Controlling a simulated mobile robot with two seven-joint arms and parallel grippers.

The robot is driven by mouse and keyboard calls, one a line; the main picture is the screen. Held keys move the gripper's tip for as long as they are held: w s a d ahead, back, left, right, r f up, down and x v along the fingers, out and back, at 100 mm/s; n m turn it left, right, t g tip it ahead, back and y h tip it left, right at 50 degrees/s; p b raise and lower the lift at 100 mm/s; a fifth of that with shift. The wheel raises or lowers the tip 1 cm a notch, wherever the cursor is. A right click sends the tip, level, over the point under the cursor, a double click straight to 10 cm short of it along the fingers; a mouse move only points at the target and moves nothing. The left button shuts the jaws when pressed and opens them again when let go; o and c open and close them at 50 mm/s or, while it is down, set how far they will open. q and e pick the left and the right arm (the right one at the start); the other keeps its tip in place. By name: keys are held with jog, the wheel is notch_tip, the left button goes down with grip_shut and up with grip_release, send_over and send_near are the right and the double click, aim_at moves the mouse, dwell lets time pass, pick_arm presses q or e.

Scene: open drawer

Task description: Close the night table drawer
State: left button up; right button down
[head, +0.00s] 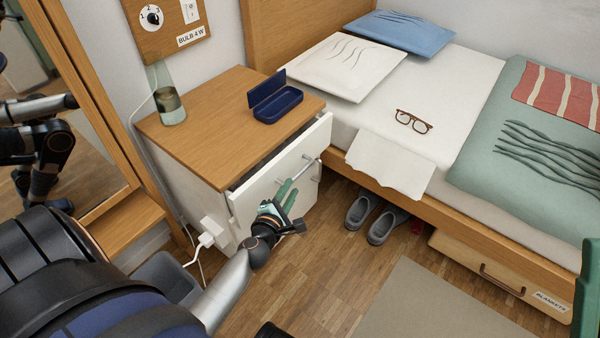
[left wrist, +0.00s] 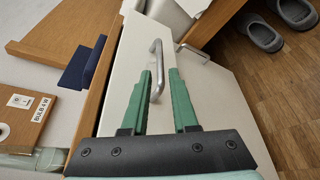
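The night table (head: 200,120) has a wooden top and a white body. Its upper drawer stands partly open, with a dark gap behind the white drawer front (head: 254,198). A metal bar handle (head: 300,172) is on that front, and it also shows in the left wrist view (left wrist: 157,62). My left gripper (head: 288,188) is at the drawer front beside the handle, its green fingers pointing at it. In the left wrist view the fingers are apart, and the handle lies in line with the gap between them. Whether they touch it I cannot tell. My right gripper is not recognisable in view.
A blue open case (head: 275,104) and a glass vase (head: 170,106) stand on the night table. The bed (head: 450,110) is at the right, with grey slippers (head: 372,218) on the floor beside it. A mirror (head: 60,90) is at the left. Floor before the drawer is clear.

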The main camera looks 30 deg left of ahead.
aim_at(300, 171)
pick_arm(q)
jog(key=b+x, duration=0.2)
jog(key=x, duration=0.6)
jog(key=shift+w+a+f, duration=0.1)
jog(key=shift+w, duration=0.15)
jog(key=shift+c, duration=0.3)
grip_shut()
dwell(0.8)
